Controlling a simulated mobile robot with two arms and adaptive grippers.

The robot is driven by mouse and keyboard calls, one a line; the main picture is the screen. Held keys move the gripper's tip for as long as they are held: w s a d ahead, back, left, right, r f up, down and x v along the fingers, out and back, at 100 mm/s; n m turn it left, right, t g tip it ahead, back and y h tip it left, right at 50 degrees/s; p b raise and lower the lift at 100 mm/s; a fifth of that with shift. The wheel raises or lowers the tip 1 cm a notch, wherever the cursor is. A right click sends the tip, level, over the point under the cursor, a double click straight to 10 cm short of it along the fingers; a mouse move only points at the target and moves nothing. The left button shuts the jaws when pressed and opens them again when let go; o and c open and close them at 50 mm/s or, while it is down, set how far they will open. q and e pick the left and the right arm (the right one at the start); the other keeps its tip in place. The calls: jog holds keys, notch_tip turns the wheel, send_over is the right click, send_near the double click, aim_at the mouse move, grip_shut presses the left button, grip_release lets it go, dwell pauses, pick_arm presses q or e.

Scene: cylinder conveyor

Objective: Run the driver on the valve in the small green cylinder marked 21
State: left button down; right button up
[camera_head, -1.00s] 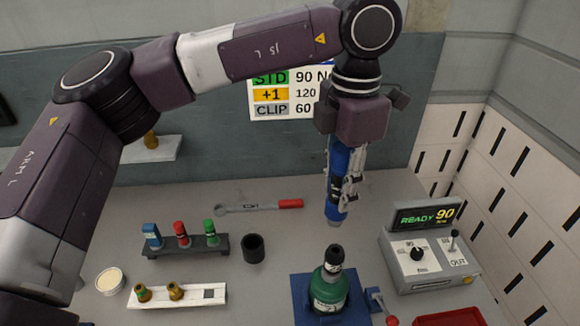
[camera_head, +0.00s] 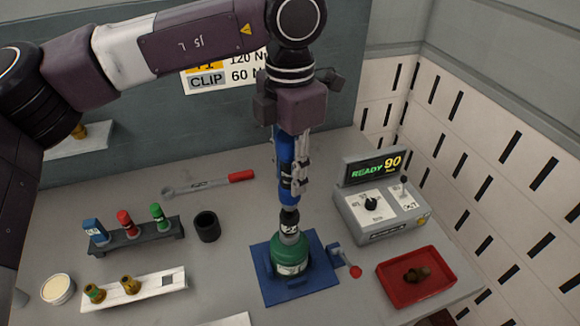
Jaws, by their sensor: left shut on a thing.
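My left gripper (camera_head: 290,180) is shut on a blue driver (camera_head: 283,155), which points down with a slight tilt. The small green cylinder (camera_head: 291,256) stands upright in a blue clamp base (camera_head: 268,290). A dark fitting (camera_head: 290,217) is at the top of the cylinder, directly under the driver. The driver's lower end appears to meet this fitting, but I cannot tell how far it is seated. The valve's details and the number on the cylinder are not legible. My right gripper is not in view.
A control box (camera_head: 382,212) reads READY 90. A red tray (camera_head: 413,279) holds small brown parts. A rack (camera_head: 130,239) of coloured pieces, a black cup (camera_head: 207,226), a wrench (camera_head: 208,185) and a white strip (camera_head: 137,290) with brass fittings lie to the left.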

aim_at(290, 157)
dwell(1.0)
pick_arm(q)
jog(key=shift+f+b, duration=0.7)
jog(key=shift+b, duration=0.2)
jog(key=shift+r, duration=0.2)
dwell(0.3)
jog(key=shift+s+f+b, duration=0.1)
jog(key=shift+f+b, duration=0.35)
jog(key=shift+b, duration=0.45)
dwell(0.5)
jog(key=shift+f+b, duration=0.35)
jog(key=shift+b, duration=1.3)
dwell(1.8)
jog(key=shift+r, duration=0.1)
jog(key=shift+r+p, duration=0.6)
jog(key=shift+r, duration=0.1)
jog(key=shift+r+p, duration=1.45)
jog(key=shift+r, duration=0.85)
